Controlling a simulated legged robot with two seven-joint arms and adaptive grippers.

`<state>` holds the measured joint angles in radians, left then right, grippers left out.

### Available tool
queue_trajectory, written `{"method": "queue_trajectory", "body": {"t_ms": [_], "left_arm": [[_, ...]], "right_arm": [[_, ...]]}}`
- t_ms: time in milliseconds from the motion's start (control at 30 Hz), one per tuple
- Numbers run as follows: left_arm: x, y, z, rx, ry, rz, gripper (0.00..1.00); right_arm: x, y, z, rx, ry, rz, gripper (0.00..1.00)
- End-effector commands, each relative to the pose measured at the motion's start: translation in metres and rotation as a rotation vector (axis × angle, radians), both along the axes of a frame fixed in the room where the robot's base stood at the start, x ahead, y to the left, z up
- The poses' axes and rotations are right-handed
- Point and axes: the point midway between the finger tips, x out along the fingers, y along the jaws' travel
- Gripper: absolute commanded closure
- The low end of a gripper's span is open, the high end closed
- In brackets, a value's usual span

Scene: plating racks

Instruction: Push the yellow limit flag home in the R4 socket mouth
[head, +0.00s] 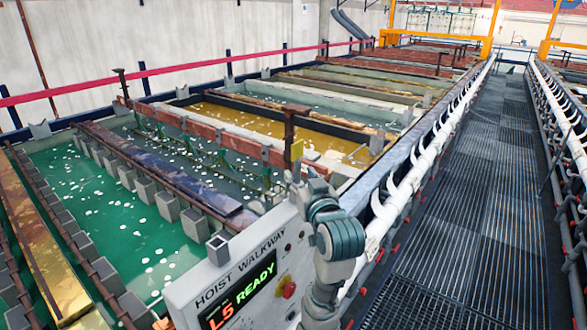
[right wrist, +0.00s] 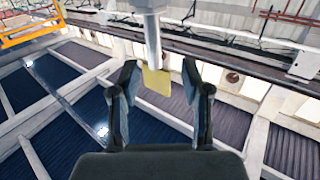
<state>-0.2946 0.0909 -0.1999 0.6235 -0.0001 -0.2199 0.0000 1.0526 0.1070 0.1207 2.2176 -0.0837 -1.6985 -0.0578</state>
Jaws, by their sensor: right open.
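The yellow limit flag (right wrist: 157,81) is a small flat plate in the right wrist view, at the lower end of a grey post (right wrist: 152,30). It lies between the fingertips of my right gripper (right wrist: 158,82), with a visible gap on both sides. The gripper is open, its dark fingers apart. In the head view the gripper (head: 303,172) is above the control panel, and a small yellow patch that looks like the flag (head: 297,150) shows just above it. No R4 label is readable, and I cannot tell the socket mouth or how deep the flag sits. My left gripper is not in view.
A panel (head: 206,287) marked HOIST WALKWAY stands at front, with a display (head: 239,295) reading L5 READY and a red button (head: 289,289). Tanks of green (head: 90,205) and amber liquid (head: 245,118) lie left. A grated walkway (head: 470,200) runs clear on the right.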

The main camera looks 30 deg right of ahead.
Motion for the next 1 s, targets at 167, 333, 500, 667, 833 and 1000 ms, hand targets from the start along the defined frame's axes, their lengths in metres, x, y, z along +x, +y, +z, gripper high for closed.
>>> {"method": "queue_trajectory", "body": {"t_ms": [167, 333, 500, 667, 833, 1000], "left_arm": [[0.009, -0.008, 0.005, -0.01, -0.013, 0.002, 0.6], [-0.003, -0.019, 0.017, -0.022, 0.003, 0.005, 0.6], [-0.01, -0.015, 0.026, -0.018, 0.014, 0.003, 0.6], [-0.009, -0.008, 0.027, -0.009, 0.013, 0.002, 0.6], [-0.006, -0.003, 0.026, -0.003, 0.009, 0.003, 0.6], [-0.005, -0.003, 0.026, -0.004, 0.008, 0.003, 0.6]], "right_arm": [[0.013, 0.0, 0.002, -0.004, -0.002, -0.001, 0.53], [0.033, -0.004, 0.004, -0.005, 0.003, 0.0, 0.53], [0.057, -0.008, 0.003, -0.008, 0.001, 0.001, 0.53], [0.063, -0.014, 0.001, -0.007, -0.002, 0.0, 0.53], [0.062, -0.016, 0.0, -0.005, -0.002, -0.001, 0.58], [0.063, -0.018, 0.0, -0.003, -0.001, -0.001, 1.0]]}}
